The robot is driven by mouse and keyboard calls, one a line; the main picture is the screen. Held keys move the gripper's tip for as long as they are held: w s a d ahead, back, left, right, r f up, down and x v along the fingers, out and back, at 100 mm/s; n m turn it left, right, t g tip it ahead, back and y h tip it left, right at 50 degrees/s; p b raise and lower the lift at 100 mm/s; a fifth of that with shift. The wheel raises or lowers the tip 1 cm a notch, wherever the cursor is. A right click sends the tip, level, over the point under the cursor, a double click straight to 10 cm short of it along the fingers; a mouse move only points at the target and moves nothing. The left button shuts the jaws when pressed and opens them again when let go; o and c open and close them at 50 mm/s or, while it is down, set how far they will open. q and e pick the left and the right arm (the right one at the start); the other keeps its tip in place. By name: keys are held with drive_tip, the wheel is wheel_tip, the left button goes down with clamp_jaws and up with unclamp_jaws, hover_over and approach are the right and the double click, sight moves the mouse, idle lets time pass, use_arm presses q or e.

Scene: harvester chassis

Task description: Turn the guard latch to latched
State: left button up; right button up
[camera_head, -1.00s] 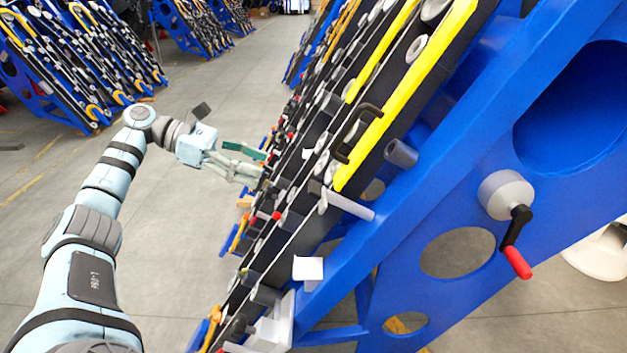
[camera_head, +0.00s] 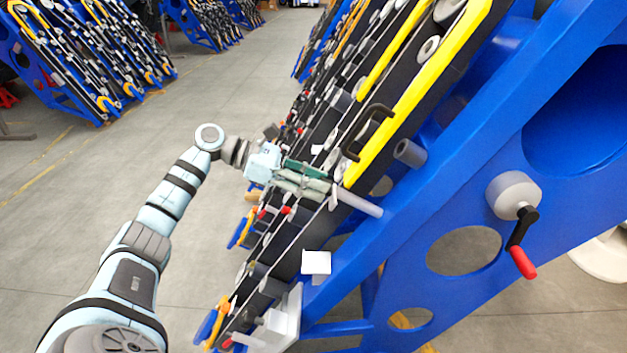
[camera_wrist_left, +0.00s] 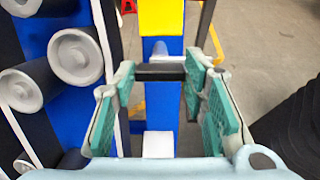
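My left gripper (camera_head: 328,189) reaches in from the left to the blue machine side, by the lower end of the yellow guard (camera_head: 425,85). In the left wrist view its green-padded fingers (camera_wrist_left: 160,82) are apart, with a dark bar (camera_wrist_left: 160,72) spanning the gap near the tips. The bar may be the guard latch's handle; I cannot tell whether the pads touch it. A grey rod (camera_head: 358,202) sticks out just beyond the fingers in the head view. The fingers partly hide the parts there. My right gripper is not in view.
A black crank with a red grip (camera_head: 522,262) sits on a grey hub (camera_head: 512,190) at the right. A white block (camera_head: 316,262) is below the gripper. Grey rollers (camera_wrist_left: 75,55) stand close left of the fingers. Open floor (camera_head: 90,215) lies at the left.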

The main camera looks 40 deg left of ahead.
use_arm(q)
drive_tip(key=c, duration=0.3)
drive_tip(key=shift+n, duration=0.4)
drive_tip(key=shift+n+y+p, duration=0.6)
drive_tip(key=shift+n+p, duration=2.35)
drive_tip(key=shift+n, duration=1.55)
drive_tip(key=shift+n+y+p, duration=0.6)
drive_tip(key=shift+n+p, duration=2.3)
drive_tip(key=shift+n, duration=1.6)
drive_tip(key=shift+f, duration=0.1)
drive_tip(key=o, duration=1.1)
